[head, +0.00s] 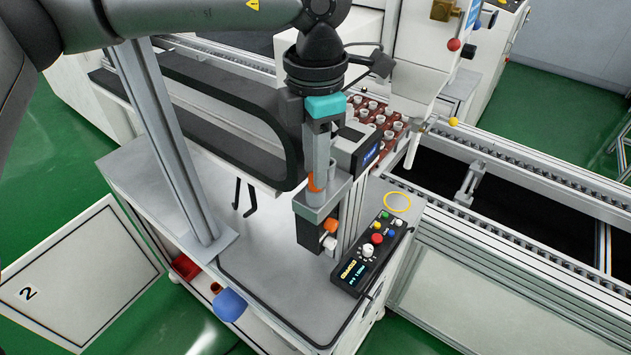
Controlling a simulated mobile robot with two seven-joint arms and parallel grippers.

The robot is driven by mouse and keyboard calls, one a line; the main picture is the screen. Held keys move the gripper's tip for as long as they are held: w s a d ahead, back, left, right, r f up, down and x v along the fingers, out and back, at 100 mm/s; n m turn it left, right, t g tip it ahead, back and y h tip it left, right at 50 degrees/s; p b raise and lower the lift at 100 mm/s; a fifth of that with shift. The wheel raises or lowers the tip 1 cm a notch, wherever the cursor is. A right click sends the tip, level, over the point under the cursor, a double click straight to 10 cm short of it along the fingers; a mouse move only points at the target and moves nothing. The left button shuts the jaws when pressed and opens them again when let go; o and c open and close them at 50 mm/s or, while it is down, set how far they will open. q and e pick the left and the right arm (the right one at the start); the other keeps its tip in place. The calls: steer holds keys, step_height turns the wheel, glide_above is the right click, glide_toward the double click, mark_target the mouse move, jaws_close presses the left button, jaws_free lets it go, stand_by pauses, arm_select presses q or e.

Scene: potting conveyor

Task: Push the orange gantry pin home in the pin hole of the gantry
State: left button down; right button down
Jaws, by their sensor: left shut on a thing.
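My left gripper (317,178) points straight down in the middle of the head view, below a dark wrist and a teal band. It is shut on the orange gantry pin (314,184), of which only a small orange part shows between the fingers. The gantry (318,208) is a grey block on an upright at the front of the machine, directly under the fingertips. The pin hole is hidden, and I cannot tell how deep the pin sits. My right gripper is not in view.
A control box (368,255) with coloured buttons stands right of the gantry. A yellow ring (397,202) marks the bench top. A grey post (165,150) rises at left. A tray of small pots (385,118) is behind. The bench front (290,290) is clear.

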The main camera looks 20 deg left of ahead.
arm_select(q)
steer(key=shift+r, duration=0.2)
stand_by(0.5)
steer(key=shift+r+p, duration=0.95)
steer(key=shift+r, duration=0.85)
steer(key=shift+r, duration=0.15)
steer(key=shift+r+p, duration=0.6)
steer(key=shift+r, duration=0.75)
